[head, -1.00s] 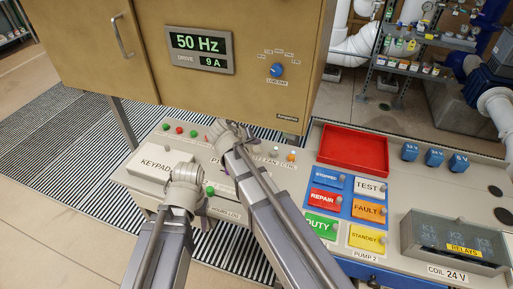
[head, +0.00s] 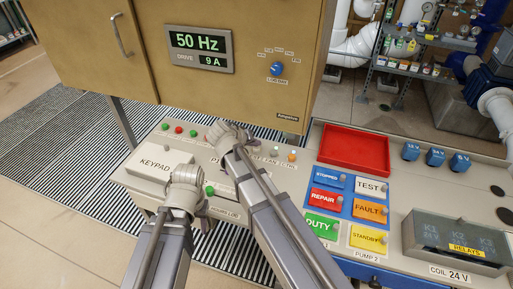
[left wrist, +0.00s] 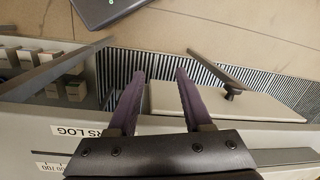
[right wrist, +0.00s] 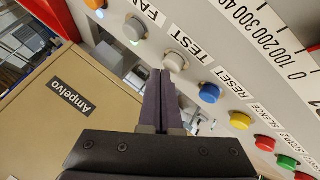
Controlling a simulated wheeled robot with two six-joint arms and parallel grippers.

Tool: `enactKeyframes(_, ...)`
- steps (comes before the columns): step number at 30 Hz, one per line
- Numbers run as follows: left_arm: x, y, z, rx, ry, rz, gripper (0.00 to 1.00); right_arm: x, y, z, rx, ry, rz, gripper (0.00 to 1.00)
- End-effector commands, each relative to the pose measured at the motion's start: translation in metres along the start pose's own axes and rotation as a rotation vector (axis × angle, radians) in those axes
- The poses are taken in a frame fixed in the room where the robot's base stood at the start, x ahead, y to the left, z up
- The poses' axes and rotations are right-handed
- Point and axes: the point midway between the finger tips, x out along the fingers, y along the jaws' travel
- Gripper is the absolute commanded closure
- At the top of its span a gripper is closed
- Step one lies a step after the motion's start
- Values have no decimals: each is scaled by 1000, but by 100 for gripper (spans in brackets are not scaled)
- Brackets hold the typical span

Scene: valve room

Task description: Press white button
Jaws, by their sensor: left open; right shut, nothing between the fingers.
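In the right wrist view, a pale white-grey button (right wrist: 175,62) stands in a row on the sloped panel, beside the TEST label. My right gripper (right wrist: 160,72) is shut and empty, its tips close beside this button; I cannot tell whether they touch. A darker grey button (right wrist: 135,30) and a blue button (right wrist: 210,93) sit on either side of it. In the head view my right gripper (head: 228,130) hides part of the row. My left gripper (left wrist: 160,74) is open and empty, over the panel's front edge; in the head view it is by the keypad cover (head: 158,163).
A tan cabinet (head: 230,90) rises just behind the button row. Yellow (right wrist: 240,120) and red (right wrist: 264,143) buttons continue the row. A red tray (head: 353,150), colored labelled plates and a relay box (head: 455,240) lie to the right.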

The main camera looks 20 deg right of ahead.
Motion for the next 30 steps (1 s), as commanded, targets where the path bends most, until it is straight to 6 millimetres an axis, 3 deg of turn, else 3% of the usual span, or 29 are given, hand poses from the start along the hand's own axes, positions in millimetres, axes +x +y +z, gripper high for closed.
enactKeyframes(30,6,1,0,0,0,0,50,4,-3,3,0,-1,0,100)
